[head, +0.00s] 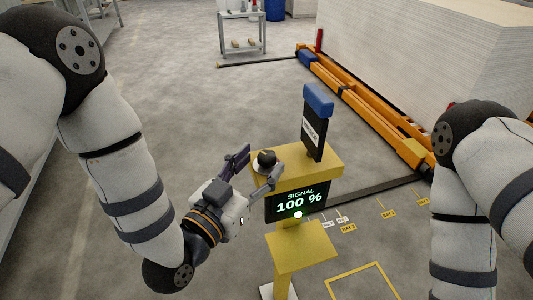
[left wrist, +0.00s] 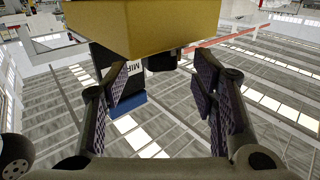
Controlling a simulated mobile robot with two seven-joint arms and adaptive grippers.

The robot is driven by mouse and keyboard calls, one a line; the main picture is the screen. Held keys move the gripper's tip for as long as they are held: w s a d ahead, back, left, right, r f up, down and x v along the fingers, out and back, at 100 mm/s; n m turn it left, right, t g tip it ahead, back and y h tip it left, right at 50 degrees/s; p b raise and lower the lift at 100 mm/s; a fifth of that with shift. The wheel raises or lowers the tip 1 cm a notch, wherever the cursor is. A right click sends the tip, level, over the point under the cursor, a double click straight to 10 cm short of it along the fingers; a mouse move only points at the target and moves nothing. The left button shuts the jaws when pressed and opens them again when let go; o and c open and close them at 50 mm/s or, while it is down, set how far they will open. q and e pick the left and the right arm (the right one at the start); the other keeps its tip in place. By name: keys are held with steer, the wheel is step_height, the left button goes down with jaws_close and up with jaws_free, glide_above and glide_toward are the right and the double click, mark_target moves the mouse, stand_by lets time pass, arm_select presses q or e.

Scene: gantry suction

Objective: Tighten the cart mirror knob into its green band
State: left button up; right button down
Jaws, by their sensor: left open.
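In the left wrist view the two padded fingers (left wrist: 162,88) stand apart. A dark mirror panel with a blue top (head: 318,102) rises beside the knob. The screen (head: 298,201) reads SIGNAL 100 %, with a green light below. No green band is visible on the knob.
A yellow shelf (head: 302,252) juts out below the screen. An orange gantry rail (head: 350,95) runs beside a large stack of pale sheets (head: 430,55). Yellow floor labels (head: 348,228) and a marked square lie to the right.

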mark_target(262, 161)
arm_select(q)
steer(key=x, duration=0.3)
steer(key=shift+w+d, duration=0.2)
steer(key=shift+w, duration=0.1)
steer(key=c, duration=1.2)
